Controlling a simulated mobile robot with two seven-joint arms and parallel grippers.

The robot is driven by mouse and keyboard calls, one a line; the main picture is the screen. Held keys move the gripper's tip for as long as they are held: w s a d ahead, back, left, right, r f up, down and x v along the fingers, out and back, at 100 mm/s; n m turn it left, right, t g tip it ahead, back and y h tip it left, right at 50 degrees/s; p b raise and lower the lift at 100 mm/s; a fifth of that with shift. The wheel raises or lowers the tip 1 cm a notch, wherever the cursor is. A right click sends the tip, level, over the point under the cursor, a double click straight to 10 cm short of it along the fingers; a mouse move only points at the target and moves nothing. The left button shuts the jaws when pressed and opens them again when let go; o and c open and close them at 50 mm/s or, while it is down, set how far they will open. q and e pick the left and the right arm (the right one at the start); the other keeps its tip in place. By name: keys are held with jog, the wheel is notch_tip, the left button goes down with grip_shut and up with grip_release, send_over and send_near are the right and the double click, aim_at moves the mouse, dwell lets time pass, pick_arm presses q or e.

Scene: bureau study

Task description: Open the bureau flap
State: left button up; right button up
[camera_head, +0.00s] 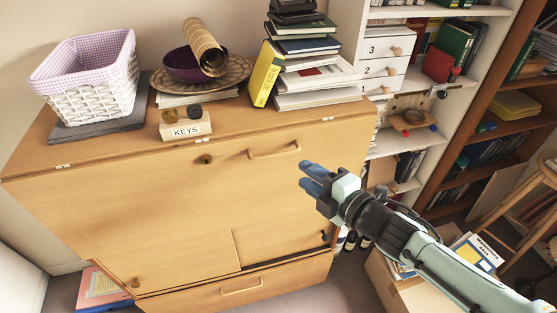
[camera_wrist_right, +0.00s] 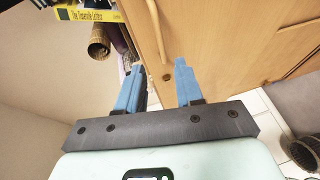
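The wooden bureau (camera_head: 60,165) stands at the left and middle of the head view. Its flap (camera_head: 150,190) is shut, flush with the front. A bar handle (camera_head: 274,150) sits near the flap's upper edge, with a dark round knob or lock (camera_head: 206,159) to its left. My right gripper (camera_head: 305,176) is in front of the flap, to the right of and a little below the handle, apart from it. In the right wrist view the gripper (camera_wrist_right: 157,64) has its blue fingers apart and empty, with the handle (camera_wrist_right: 157,30) beyond the gap. My left gripper is not in view.
On the bureau top stand a white basket (camera_head: 95,95), a bowl (camera_head: 185,66), a KEYS block (camera_head: 186,128) and stacked books (camera_head: 315,100). Shelves (camera_head: 410,150) and a cardboard box (camera_head: 385,280) are at the right. The space before the flap looks clear.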

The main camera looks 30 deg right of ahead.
aim_at(277, 156)
jog(key=b+x, duration=0.1)
jog(key=x, duration=0.9)
jog(key=shift+w+f+b, duration=0.1)
jog(key=shift+w+b, duration=0.1)
jog(key=shift+b, duration=0.1)
grip_shut()
dwell(0.9)
